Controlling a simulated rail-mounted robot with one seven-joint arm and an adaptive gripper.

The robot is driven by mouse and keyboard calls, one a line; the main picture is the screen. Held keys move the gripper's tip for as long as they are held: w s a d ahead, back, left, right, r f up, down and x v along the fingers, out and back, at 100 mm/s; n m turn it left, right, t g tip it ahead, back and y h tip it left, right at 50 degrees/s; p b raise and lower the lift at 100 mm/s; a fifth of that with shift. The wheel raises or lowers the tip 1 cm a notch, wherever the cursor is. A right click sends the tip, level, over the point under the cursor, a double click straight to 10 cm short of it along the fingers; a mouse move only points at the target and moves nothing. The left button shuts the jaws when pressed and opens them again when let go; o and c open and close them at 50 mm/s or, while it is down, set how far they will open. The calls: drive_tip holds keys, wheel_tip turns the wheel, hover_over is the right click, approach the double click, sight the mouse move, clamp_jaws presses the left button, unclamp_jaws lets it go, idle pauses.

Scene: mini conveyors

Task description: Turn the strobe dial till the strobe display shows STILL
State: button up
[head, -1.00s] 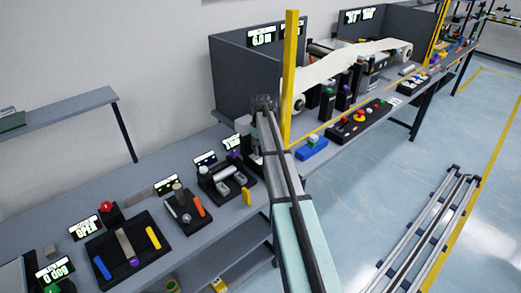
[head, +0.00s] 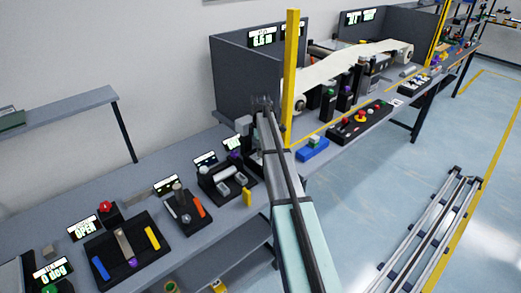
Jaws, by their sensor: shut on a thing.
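My arm reaches in from the bottom, and my gripper (head: 262,103) is at its far end, by the foot of the yellow post. It is small and dark here, and its fingers are hard to make out. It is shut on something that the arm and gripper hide. I cannot make out the strobe dial. A lit display (head: 263,37) on the grey panel behind my gripper shows a short reading, seemingly in metres. A second display (head: 292,29) beside it is partly behind the post. I cannot tell which display is the strobe display, and I read STILL nowhere.
The yellow post (head: 290,75) stands just right of my gripper. A white web (head: 345,62) runs over rollers behind it. A blue block (head: 312,149) and a black button box (head: 360,120) lie to the right. Black trays with parts (head: 150,262) fill the left bench.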

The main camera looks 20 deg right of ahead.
drive_tip(key=shift+s+f+n, duration=0.1)
drive_tip(key=shift+n, duration=0.2)
drive_tip(key=o, duration=1.2)
drive_tip(key=shift+c, duration=0.2)
wheel_tip(320, 180, up, 12)
